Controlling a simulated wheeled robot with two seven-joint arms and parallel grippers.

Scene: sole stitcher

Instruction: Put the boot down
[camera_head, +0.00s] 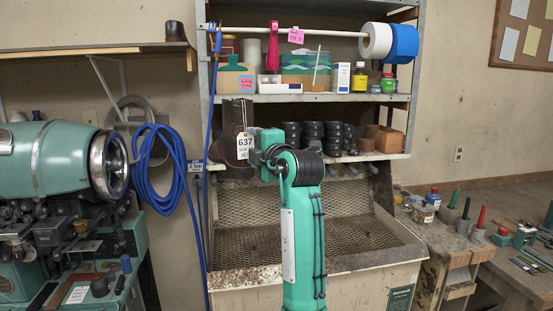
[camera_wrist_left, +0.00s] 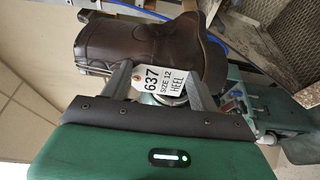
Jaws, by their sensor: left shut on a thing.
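The dark brown boot (camera_head: 232,118) hangs upright at the left end of the lower shelf in the head view, with its foot showing lower than the shelf edge. My left gripper (camera_head: 250,148) is shut on the boot from the right side. In the left wrist view the boot (camera_wrist_left: 150,42) lies across the two grey fingers of my left gripper (camera_wrist_left: 158,82), and the tag (camera_wrist_left: 160,80) hangs between them. The head view does not show clearly whether the boot touches the shelf. My right gripper is not in view.
The lower shelf (camera_head: 370,156) holds several black rolls (camera_head: 312,135) and brown blocks. Below it is a mesh-backed bin (camera_head: 335,232) with an open, empty-looking tray. A green stitching machine (camera_head: 60,160) and blue hose (camera_head: 160,170) are left. A cluttered bench (camera_head: 440,240) stands right.

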